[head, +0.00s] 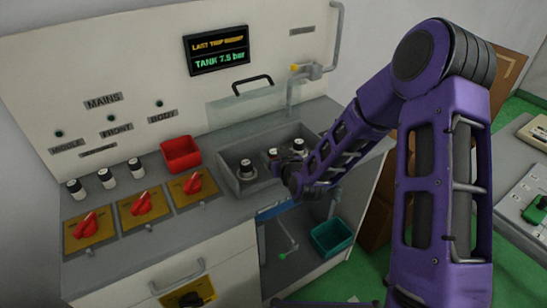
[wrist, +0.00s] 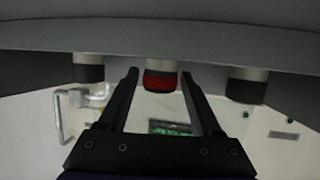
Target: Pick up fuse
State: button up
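A fuse with a red end (wrist: 160,80) shows in the wrist view, which appears upside down, between and beyond the fingertips of my gripper (wrist: 159,74). There is a gap on both sides of it, so my gripper is open and empty. Two dark-ended fuses flank it, one on the left (wrist: 88,70) and one on the right (wrist: 246,86). In the head view, my gripper (head: 288,172) is over the front of a grey recessed tray (head: 232,184). A fuse (head: 246,169) stands at the tray's left and another (head: 299,145) at its right. The red-marked fuse (head: 272,154) is between them, partly hidden by my gripper.
Red rotary switches (head: 141,204) on yellow plates are in front. A red bin (head: 181,154) sits left of the tray. A raised clear cover (head: 246,103) with a black handle stands behind it.

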aim_at(274, 151)
grip_shut()
jog(key=shift+r, duration=0.1)
notch_tip(274, 151, up, 10)
jog(key=shift+f+p, duration=0.1)
jog(key=shift+p, duration=0.35)
